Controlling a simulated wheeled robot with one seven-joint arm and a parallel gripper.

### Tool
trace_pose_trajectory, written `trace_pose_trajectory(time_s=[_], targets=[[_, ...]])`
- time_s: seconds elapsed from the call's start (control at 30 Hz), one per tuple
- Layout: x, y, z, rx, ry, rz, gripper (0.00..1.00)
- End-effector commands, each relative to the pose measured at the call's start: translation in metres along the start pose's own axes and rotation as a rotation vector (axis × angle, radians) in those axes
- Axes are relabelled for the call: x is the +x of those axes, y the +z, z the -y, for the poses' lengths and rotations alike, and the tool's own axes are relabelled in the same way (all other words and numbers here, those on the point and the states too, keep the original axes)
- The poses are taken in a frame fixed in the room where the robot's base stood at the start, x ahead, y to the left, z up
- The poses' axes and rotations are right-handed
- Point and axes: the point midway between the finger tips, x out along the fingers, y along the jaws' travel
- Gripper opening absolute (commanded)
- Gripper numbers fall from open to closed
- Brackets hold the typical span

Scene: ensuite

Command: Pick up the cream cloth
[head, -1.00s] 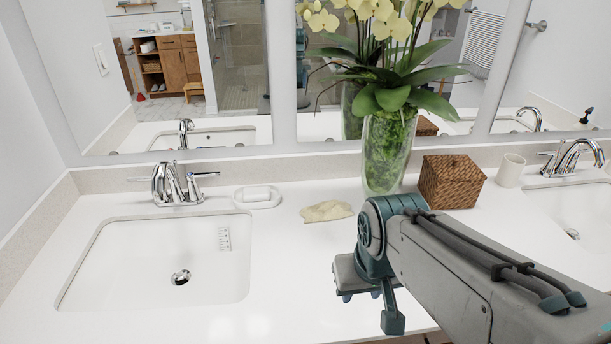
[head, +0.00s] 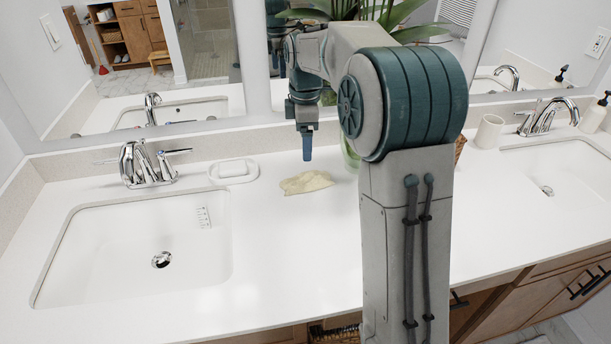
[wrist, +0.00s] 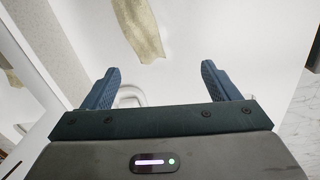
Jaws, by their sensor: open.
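The cream cloth (head: 306,182) lies crumpled on the white counter, right of the left sink and the soap dish. In the wrist view the cloth (wrist: 138,28) is at the top, beyond the fingertips and between their lines. My gripper (head: 307,145) hangs above the counter just behind the cloth in the head view, its finger pointing down. In the wrist view my gripper (wrist: 160,80) shows two blue fingers spread wide with nothing between them. It is apart from the cloth.
A white soap dish (head: 233,171) stands left of the cloth, near the left faucet (head: 143,163). My arm hides most of the glass vase (head: 350,153) and woven box. A cup (head: 489,131) stands by the right sink. Mirrors rise behind; the front counter is clear.

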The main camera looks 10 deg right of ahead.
Motion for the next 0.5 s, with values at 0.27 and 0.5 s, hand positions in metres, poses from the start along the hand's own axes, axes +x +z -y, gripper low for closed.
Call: trace_pose_trajectory(time_s=[0.27,0.5], targets=[[0.023,-0.005,-0.043,-0.248,-0.037,-0.007,0.82],[0.057,-0.006,-0.043,-0.273,-0.044,-0.008,0.82]])
